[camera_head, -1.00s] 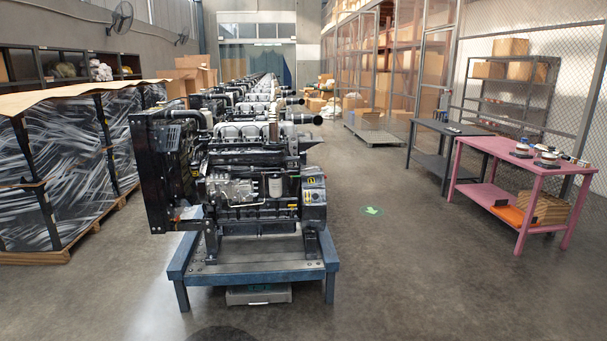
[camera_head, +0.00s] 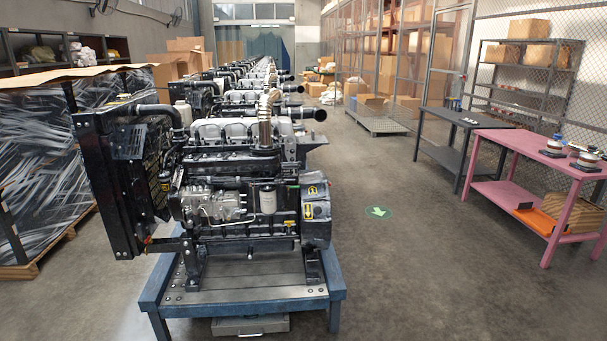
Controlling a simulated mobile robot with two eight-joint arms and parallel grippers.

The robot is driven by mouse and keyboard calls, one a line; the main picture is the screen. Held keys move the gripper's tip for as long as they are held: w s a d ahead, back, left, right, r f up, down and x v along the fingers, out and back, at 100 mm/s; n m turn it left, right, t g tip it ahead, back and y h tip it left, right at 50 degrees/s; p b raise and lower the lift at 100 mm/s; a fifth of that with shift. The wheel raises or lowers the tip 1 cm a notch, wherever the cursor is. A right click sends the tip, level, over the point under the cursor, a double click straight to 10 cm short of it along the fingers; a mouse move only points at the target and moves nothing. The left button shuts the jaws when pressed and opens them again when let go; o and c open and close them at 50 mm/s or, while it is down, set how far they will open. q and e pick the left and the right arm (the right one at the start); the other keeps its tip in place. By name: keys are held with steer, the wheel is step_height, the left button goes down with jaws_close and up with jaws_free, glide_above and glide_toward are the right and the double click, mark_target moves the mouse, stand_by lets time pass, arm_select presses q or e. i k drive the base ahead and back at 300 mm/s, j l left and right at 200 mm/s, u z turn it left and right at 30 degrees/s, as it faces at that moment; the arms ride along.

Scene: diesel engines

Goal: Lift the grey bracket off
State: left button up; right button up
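The nearest diesel engine (camera_head: 230,195) stands on a blue-framed stand (camera_head: 250,297), with a black radiator (camera_head: 110,185) at its left end. A grey angular part (camera_head: 295,148) at the engine's upper right looks like the grey bracket, just right of the ribbed exhaust pipe (camera_head: 265,120). It appears seated on the engine; how it is fixed is too small to tell. Neither of my grippers is in view.
A pink table (camera_head: 520,148) with small parts on top and an orange tray (camera_head: 535,220) below stands at the right. A dark table (camera_head: 455,121) is behind it. Wrapped crates (camera_head: 40,150) stand left. The floor right of the engine is clear.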

mark_target(312, 139)
steer(key=i, duration=1.7)
